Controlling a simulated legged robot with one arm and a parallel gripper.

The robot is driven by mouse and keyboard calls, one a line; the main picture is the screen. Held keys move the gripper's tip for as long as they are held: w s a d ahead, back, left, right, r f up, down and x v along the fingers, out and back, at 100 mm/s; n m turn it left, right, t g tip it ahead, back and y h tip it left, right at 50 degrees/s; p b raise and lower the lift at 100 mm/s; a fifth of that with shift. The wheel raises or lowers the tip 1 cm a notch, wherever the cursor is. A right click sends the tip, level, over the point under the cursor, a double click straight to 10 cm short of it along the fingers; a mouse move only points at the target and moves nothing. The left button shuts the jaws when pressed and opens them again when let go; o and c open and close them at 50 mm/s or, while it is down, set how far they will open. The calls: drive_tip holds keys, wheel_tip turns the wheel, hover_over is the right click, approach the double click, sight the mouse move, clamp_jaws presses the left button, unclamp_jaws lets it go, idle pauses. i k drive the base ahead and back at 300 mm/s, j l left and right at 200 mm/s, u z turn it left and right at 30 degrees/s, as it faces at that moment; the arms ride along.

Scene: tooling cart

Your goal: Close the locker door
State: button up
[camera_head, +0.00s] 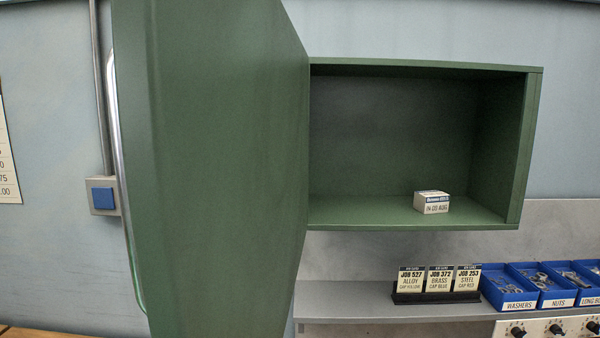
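The green locker (420,68) is mounted on the wall, and its inside is exposed. Its green door (220,170) stands wide open, hinged at the locker's left side and swung out toward me. A long metal handle (120,170) runs along the door's outer left edge. A small white and blue box (431,203) sits on the locker floor, right of the middle. My gripper is not in view.
Below the locker, a grey shelf (350,312) bears a black stand (437,297) with job cards. Blue bins (508,297) of small hardware stand to its right, above a panel with knobs (555,328). A blue wall switch (103,196) is left of the door.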

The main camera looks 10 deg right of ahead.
sight(208, 100)
drive_tip(key=k+j+z, duration=0.1)
drive_tip(key=z, duration=0.65)
drive_tip(key=k+u, duration=0.1)
drive_tip(key=u, duration=0.25)
drive_tip(key=k+l+u, duration=0.1)
drive_tip(key=u, duration=0.55)
drive_tip(key=k, duration=0.05)
